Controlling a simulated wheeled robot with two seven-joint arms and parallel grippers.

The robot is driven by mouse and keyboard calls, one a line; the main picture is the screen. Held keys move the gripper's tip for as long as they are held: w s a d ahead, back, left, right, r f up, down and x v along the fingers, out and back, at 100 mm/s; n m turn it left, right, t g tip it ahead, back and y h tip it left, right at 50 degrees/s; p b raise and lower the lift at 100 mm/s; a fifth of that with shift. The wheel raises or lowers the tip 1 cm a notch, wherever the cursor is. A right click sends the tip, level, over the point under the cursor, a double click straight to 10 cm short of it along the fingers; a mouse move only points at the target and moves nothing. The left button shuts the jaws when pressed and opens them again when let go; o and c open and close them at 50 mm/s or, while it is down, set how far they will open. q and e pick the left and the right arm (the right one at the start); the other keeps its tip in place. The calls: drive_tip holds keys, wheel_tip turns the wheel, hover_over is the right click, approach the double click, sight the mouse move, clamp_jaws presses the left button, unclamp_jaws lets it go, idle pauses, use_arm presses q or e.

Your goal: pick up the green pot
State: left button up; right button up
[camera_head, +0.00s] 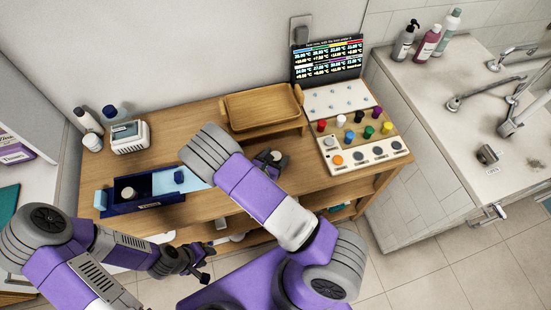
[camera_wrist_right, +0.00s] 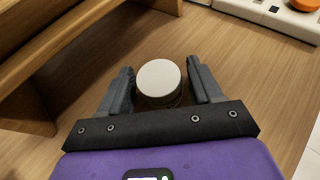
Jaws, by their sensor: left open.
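A small green round piece (camera_head: 369,131) stands among several coloured pieces on the board at the right of the wooden table; I cannot tell whether it is the pot. My right gripper (camera_head: 277,156) is low over the table's middle. In the right wrist view its fingers (camera_wrist_right: 160,85) stand on both sides of a round, white-topped pot (camera_wrist_right: 159,77). The pot's side is mostly hidden and its colour is unclear; I cannot tell whether the fingers press on it. My left gripper (camera_head: 207,264) is open and empty, low in front of the table.
A wooden tray on a stand (camera_head: 262,107) is behind the right gripper. A blue box (camera_head: 150,200) with a white-topped item inside is at the left. A label screen (camera_head: 328,62) stands behind the board (camera_head: 355,150). A sink counter is at the right.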

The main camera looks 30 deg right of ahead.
sight(275, 156)
drive_tip(key=c, duration=0.8)
wheel_tip(275, 156, up, 10)
drive_tip(key=shift+p, duration=1.2)
drive_tip(key=w+a+r+n+t+y, duration=0.3)
drive_tip(key=a+r+n+t+y, duration=0.2)
drive_tip(key=r, duration=0.8)
drive_tip(key=a+n+y, duration=0.2)
drive_tip(key=a+n, duration=0.1)
drive_tip(key=a, duration=0.1)
drive_tip(key=shift+r+t+y, duration=0.3)
drive_tip(key=shift+t, duration=0.1)
